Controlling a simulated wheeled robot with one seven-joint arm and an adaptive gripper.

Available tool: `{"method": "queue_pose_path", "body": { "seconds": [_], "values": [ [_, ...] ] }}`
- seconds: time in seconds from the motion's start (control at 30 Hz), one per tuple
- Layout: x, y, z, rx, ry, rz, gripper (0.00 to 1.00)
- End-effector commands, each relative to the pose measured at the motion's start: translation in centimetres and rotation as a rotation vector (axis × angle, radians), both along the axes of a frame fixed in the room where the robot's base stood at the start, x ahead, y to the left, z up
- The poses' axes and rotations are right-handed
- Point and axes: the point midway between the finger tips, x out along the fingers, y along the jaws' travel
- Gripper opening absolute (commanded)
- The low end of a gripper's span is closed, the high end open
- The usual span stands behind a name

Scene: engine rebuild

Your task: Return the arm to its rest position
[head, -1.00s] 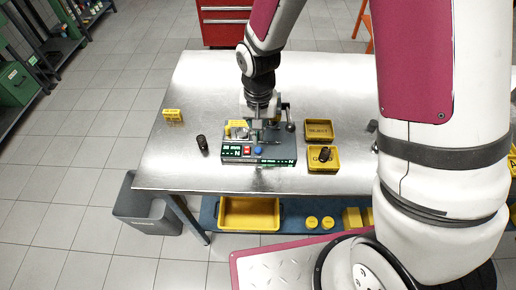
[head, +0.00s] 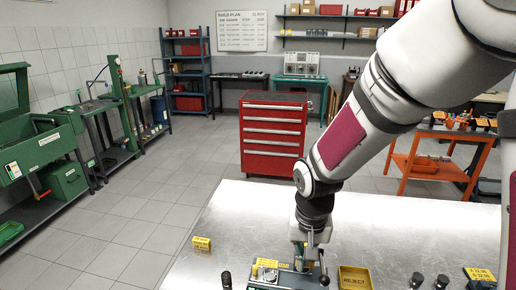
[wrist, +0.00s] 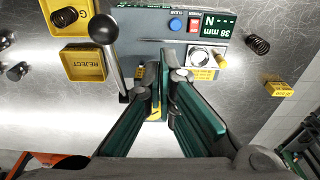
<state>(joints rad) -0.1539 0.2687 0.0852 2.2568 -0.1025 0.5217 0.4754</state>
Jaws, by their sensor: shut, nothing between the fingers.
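My gripper (wrist: 162,88) is shut and empty in the wrist view, its green-padded fingers together in front of the spring tester (wrist: 150,50). In the head view my arm reaches down over the table, with the gripper low over the tester (head: 268,272); its fingertips are hard to make out there. The tester's lever with a round knob (wrist: 103,28) stands close beside the fingers on the left in the wrist view. The tester's display (wrist: 213,24) reads "38 mm" and "N", with a red and a blue button beside it.
A yellow REJECT tray (wrist: 88,76) and a second yellow tray (wrist: 55,28) holding a dark spring (wrist: 65,17) lie near the lever. Another spring (wrist: 257,43) and a yellow sign (wrist: 278,89) stand on the other side. A red drawer cabinet (head: 273,132) stands behind the table.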

Motion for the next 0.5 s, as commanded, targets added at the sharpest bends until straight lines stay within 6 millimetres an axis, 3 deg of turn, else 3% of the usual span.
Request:
{"method": "queue_pose_path", "body": {
  "seconds": [0.03,0.2,0.5],
  "values": [
    [-0.3,-0.7,2.2,0.0,-0.032,0.004,0.0],
    [-2.3,-2.9,7.9,-0.007,-0.105,0.03,0.0],
    [-8.0,-6.1,15.8,-0.02,-0.236,0.078,0.0]
  ]
}}
